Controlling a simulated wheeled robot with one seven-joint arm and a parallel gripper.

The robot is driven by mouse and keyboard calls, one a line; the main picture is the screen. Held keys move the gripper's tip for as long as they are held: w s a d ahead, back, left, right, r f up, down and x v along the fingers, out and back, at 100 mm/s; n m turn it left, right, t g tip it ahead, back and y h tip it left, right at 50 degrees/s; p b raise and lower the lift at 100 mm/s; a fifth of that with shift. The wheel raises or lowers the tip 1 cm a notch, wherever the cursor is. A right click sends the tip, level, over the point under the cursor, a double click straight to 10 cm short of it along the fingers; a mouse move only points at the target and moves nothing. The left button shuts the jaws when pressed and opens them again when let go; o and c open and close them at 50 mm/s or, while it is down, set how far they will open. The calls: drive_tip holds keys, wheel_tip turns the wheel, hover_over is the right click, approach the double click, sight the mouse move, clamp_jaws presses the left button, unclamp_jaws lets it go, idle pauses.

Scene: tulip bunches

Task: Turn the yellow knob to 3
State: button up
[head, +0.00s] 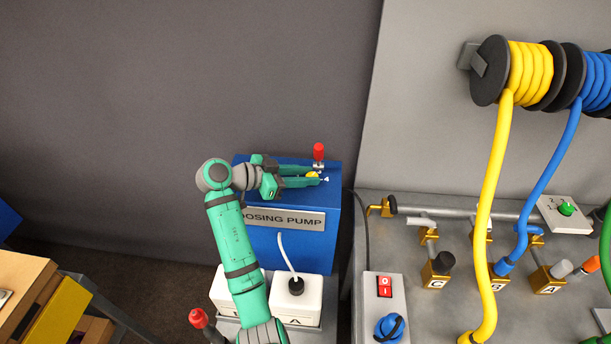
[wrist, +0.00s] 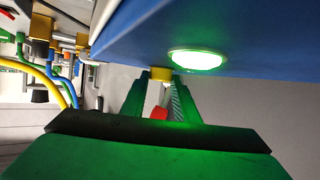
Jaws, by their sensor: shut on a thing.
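The yellow knob (head: 312,175) is on top of the blue dosing pump (head: 262,236), near its right end. My gripper (head: 311,177) reaches across the pump top from the left, with its green fingers shut on the knob. In the wrist view the knob (wrist: 161,74) shows as a small yellow block between the fingertips (wrist: 161,86). A small white mark shows just right of the knob in the head view. No dial numbers are readable, so I cannot tell the knob's setting.
A red-topped fitting (head: 319,152) stands just behind the knob. A lit green lamp (wrist: 197,60) is close to the fingers in the wrist view. White containers (head: 297,297) stand below the pump. A bench with valves, a yellow hose (head: 492,200) and a blue hose (head: 546,170) is right.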

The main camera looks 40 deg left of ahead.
drive_tip(key=o, duration=1.1)
drive_tip(key=shift+f, duration=0.1)
drive_tip(key=shift+c, duration=0.2)
drive_tip(key=v, duration=1)
drive_tip(key=shift+s+a+r, duration=0.15)
drive_tip(key=shift+s+r, duration=0.1)
drive_tip(key=shift+s, duration=0.05)
